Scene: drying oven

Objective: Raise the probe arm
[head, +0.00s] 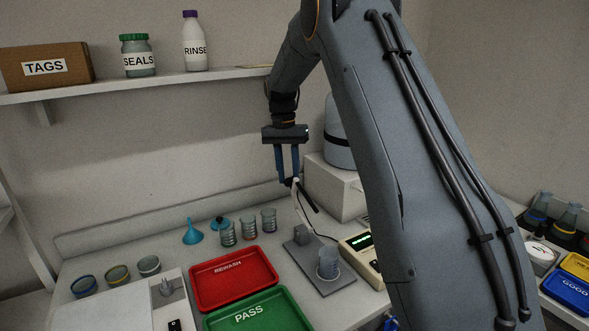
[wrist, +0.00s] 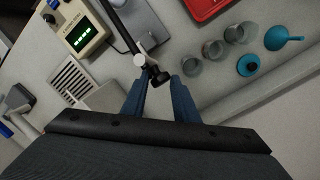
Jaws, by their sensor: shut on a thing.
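My gripper (head: 288,180) points down, its two blue fingers shut on a dark part of the probe arm (head: 308,198). A pale, bent support (head: 300,214) rises to this part from a grey base plate (head: 318,272). A glass beaker (head: 328,264) stands on the plate. In the wrist view, a dark knob (wrist: 160,77) sits between the fingertips of my gripper (wrist: 160,82), and the black rod of the probe arm (wrist: 122,28) runs up and left from there. The rod's far end is out of the wrist view.
A meter (head: 362,258) with a green display stands right of the plate. A red REWASH tray (head: 233,279) and a green PASS tray (head: 258,318) lie to the left. Several beakers (head: 228,235) and a blue funnel (head: 192,234) stand behind. A white box-shaped device (head: 335,185) is close on the right.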

